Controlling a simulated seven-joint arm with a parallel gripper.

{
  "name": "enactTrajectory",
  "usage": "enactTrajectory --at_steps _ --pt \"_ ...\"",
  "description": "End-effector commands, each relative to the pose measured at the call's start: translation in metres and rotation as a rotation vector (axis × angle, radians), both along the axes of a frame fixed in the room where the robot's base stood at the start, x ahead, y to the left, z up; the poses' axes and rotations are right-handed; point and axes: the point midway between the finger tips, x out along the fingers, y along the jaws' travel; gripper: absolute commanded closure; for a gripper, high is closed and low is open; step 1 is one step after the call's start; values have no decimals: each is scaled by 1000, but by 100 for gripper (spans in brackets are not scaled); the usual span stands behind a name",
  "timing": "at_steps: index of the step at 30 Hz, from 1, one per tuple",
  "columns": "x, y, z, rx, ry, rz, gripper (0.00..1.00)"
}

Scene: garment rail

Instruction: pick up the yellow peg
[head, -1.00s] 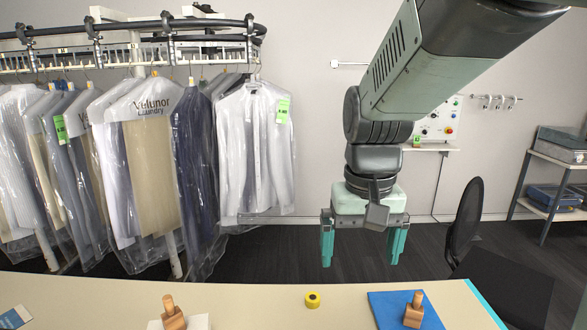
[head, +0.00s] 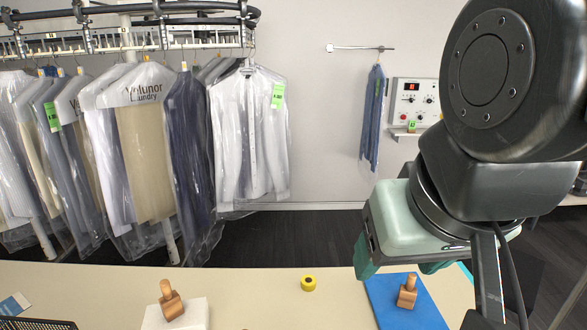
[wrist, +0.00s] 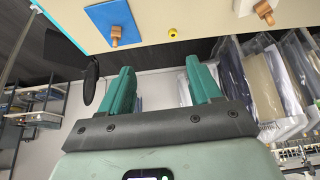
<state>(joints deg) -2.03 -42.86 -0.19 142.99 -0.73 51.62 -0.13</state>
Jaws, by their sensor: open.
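A small round yellow piece (head: 308,283) with a dark centre lies on the cream table (head: 245,300), left of the blue mat. It also shows in the wrist view (wrist: 172,32). I cannot tell for sure that it is the yellow peg; no other plainly yellow peg shows on the table. My gripper (head: 400,266) is up and to the right of it, over the blue mat's far side, apart from everything. In the wrist view both teal fingers (wrist: 160,68) are spread with nothing between them. The head view partly hides the fingers behind the gripper body.
A wooden block with a dowel (head: 407,291) stands on the blue mat (head: 383,305). Another (head: 170,300) stands on a white pad (head: 198,318). A dark basket (head: 38,324) is at the front left. Bagged garments (head: 150,150) hang behind the table. The table around the yellow piece is clear.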

Motion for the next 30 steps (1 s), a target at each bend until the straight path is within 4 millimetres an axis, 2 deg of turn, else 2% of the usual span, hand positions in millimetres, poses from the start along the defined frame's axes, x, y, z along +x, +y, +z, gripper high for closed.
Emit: enactTrajectory --at_steps 8,11,14,18,21,24,30 --pt "0 0 1 0 0 0 43" --pt "1 0 11 0 -2 0 43" --pt "2 0 45 0 -9 0 43" --pt "2 0 118 0 -8 0 43" --pt "2 0 163 0 -4 0 43" --pt "2 0 197 0 -2 0 43" --pt "2 0 251 0 0 0 43"
